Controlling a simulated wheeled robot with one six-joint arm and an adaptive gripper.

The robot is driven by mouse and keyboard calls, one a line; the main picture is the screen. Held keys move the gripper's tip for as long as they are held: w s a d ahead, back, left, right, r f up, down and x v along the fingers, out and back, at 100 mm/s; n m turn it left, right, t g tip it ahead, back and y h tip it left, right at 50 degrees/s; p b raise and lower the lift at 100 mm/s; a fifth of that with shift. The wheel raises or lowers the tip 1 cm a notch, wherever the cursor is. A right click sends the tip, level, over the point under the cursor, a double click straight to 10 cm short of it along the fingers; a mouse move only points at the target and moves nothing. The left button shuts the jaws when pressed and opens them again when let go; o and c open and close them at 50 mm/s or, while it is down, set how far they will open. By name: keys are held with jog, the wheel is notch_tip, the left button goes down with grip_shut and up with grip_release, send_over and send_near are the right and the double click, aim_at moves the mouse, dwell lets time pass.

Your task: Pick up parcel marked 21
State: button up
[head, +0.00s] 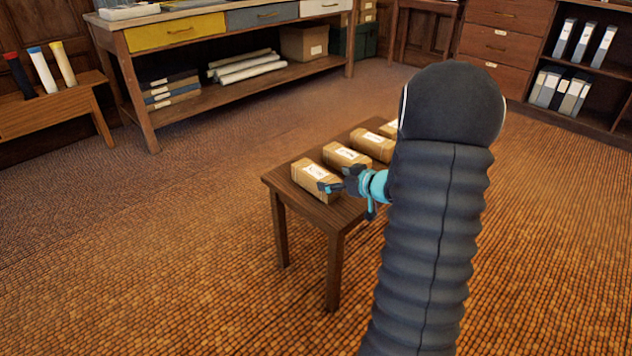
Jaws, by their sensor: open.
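Several brown cardboard parcels with white labels stand in a row on a small dark wooden table (318,208). The nearest parcel (308,176) is at the table's front left end. A second parcel (341,154) and a third parcel (373,144) stand behind it, and a fourth parcel (390,127) is partly hidden by my arm. The label marks are too small to read, so I cannot tell which parcel is 21. My gripper (333,184) is open at the right side of the nearest parcel, overlapping its edge in the picture; I cannot tell whether it touches.
A long workbench (140,88) with drawers, rolls and boxes stands at the back left. A low wooden bench (50,102) holds tubes at far left. A shelf (545,115) with binders is at back right. The carpeted floor around the table is clear.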

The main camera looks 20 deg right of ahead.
aim_at(317, 172)
jog(key=shift+r+x, duration=0.2)
jog(key=shift+x, duration=1.5)
jog(key=shift+r+x, duration=0.2)
jog(key=shift+x, duration=1.45)
jog(key=shift+w+a+r, duration=0.1)
jog(key=c, duration=1.6)
